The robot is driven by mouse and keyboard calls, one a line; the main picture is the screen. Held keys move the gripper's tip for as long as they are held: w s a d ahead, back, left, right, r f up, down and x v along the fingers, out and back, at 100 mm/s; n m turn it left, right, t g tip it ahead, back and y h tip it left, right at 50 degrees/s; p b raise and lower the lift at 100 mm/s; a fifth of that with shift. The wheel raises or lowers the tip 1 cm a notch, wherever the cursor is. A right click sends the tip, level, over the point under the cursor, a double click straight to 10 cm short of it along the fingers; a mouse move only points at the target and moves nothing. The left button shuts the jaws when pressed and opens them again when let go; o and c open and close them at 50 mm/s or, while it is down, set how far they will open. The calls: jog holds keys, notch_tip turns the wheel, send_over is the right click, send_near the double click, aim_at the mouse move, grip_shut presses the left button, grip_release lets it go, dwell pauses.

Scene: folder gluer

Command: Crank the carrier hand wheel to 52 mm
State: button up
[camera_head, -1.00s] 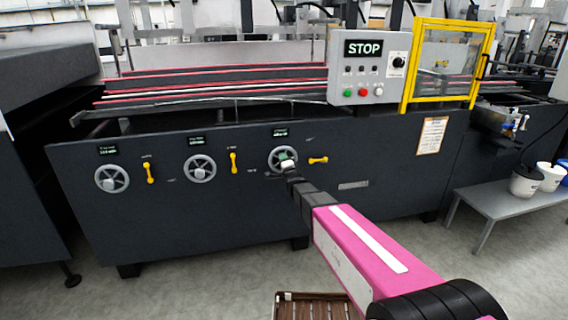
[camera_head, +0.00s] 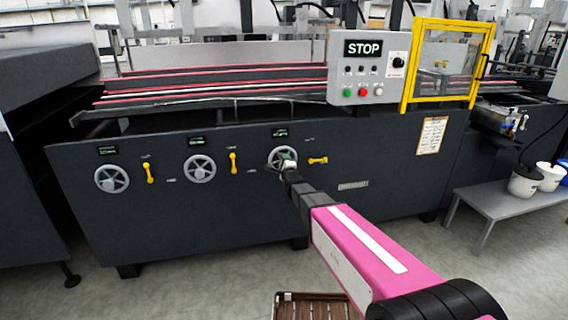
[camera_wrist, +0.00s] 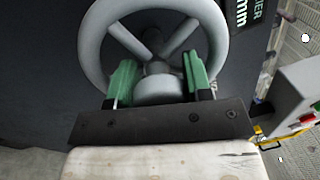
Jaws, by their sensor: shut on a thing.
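Three grey hand wheels are set in the dark front panel of the machine. My gripper (camera_head: 287,159) is at the rightmost wheel (camera_head: 271,164), which lies under a small display (camera_head: 280,133). In the wrist view the wheel (camera_wrist: 96,35) fills the top, and my green fingers (camera_wrist: 158,84) stand on either side of its round grey knob (camera_wrist: 158,91), shut on it. Part of a display reading "mm" (camera_wrist: 241,18) shows at the upper right; its number is out of frame. In the head view the display digits are too small to read.
A yellow lever (camera_head: 318,160) is just right of the wheel. The left wheel (camera_head: 111,179) and middle wheel (camera_head: 199,168) have their own levers. A control box with a STOP sign (camera_head: 363,85) is above. A grey bench (camera_head: 510,196) with pots stands at the right.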

jog(key=shift+s, duration=0.1)
jog(key=o, duration=1)
jog(key=v, duration=1)
jog(key=shift+s+d+f, duration=0.1)
jog(key=shift+s, duration=0.25)
